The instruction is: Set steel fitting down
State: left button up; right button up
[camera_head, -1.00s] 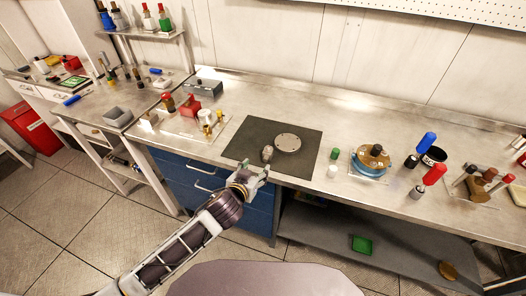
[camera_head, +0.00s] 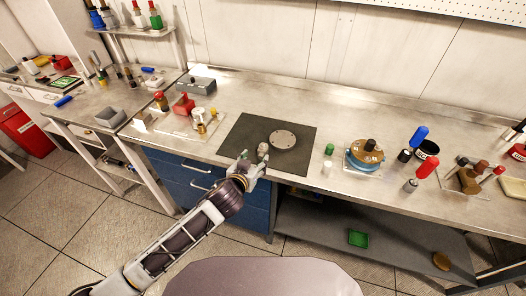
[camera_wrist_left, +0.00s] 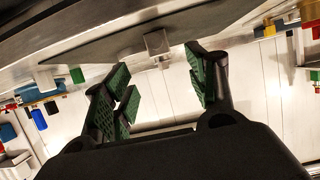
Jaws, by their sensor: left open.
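The steel fitting (camera_head: 263,149) stands on the dark mat (camera_head: 240,135), near its front edge and left of a round metal disc (camera_head: 283,139). My left gripper (camera_head: 253,165) is open at the mat's front edge, close to the fitting. In the left wrist view, the fitting (camera_wrist_left: 157,44) shows as a small grey block just beyond the gap between the green-padded fingers (camera_wrist_left: 160,82). The fingers look apart from it, with nothing between them. My right gripper is not in view.
A small green-topped piece (camera_head: 329,149) and a white one (camera_head: 326,168) stand right of the mat. A blue and brass device (camera_head: 366,152) stands further right. A tray with a red part (camera_head: 184,104) is to the left. Blue drawers (camera_head: 200,182) lie below the bench.

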aim_at(263, 148)
pick_arm(q)
jog(key=shift+x, duration=2.75)
jog(key=shift+w, duration=0.1)
jog(key=shift+w+d+f+p, duration=0.1)
jog(key=shift+w+d+p, duration=0.15)
jog(key=shift+w, duration=0.3)
jog(key=shift+w+d+f+p, duration=0.15)
jog(key=shift+w+p, duration=0.15)
jog(key=shift+w, duration=0.25)
jog(key=shift+x, duration=1.35)
jog(key=shift+r, duration=0.1)
grip_shut()
